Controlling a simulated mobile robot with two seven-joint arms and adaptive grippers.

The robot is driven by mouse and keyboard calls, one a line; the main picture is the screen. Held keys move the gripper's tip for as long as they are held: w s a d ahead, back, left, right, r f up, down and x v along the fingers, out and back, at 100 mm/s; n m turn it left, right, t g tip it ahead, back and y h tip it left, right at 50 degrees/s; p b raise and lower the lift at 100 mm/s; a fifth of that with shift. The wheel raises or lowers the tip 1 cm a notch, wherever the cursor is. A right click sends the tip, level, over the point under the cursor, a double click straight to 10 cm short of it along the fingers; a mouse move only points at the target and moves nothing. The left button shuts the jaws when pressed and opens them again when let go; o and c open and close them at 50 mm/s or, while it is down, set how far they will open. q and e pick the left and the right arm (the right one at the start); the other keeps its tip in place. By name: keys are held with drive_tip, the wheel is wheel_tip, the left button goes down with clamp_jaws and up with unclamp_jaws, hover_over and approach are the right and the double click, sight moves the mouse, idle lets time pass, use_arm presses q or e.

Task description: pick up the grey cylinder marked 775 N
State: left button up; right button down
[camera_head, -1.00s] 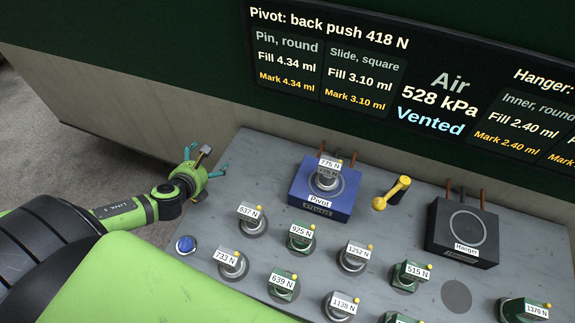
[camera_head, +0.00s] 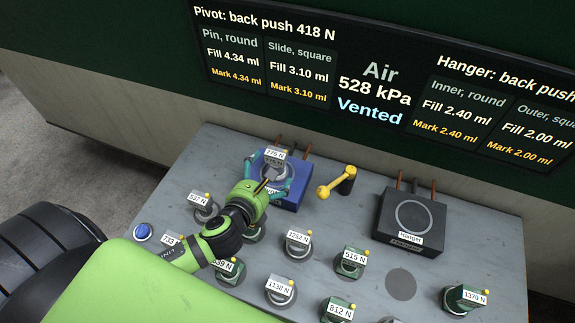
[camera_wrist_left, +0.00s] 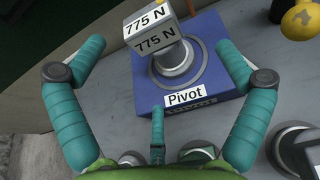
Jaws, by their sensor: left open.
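The grey cylinder marked 775 N (camera_head: 274,168) stands on the blue block labelled Pivot (camera_head: 293,196) at the back of the table. In the left wrist view the cylinder (camera_wrist_left: 176,58) stands in a round ring on the Pivot block (camera_wrist_left: 205,97), with its label plate on top. My left gripper (camera_head: 268,178) is open, its teal fingers spread at the front and sides of the cylinder. In the left wrist view the fingers (camera_wrist_left: 160,70) are apart, with the cylinder ahead between them and not visibly touched. The right gripper is not in view.
The yellow lever (camera_head: 335,183) stands right of the Pivot block, and the dark Hanger block (camera_head: 412,222) is further right. Several labelled grey and green cylinders, such as 1252 N (camera_head: 297,244) and 515 N (camera_head: 351,262), stand in front. The wall with the display rises behind.

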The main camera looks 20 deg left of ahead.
sight(270, 164)
use_arm(q)
drive_tip(key=w, duration=0.1)
drive_tip(key=w+a, duration=0.1)
drive_tip(key=w+f+p, duration=0.1)
drive_tip(key=shift+a, duration=0.35)
drive_tip(key=shift+x, duration=1.05)
drive_tip(key=shift+w+d+f, duration=0.1)
drive_tip(key=shift+w+d, duration=0.15)
drive_tip(key=shift+w, duration=0.05)
drive_tip(key=shift+f, duration=0.1)
drive_tip(key=c, duration=1.3)
drive_tip(key=shift+c, duration=0.3)
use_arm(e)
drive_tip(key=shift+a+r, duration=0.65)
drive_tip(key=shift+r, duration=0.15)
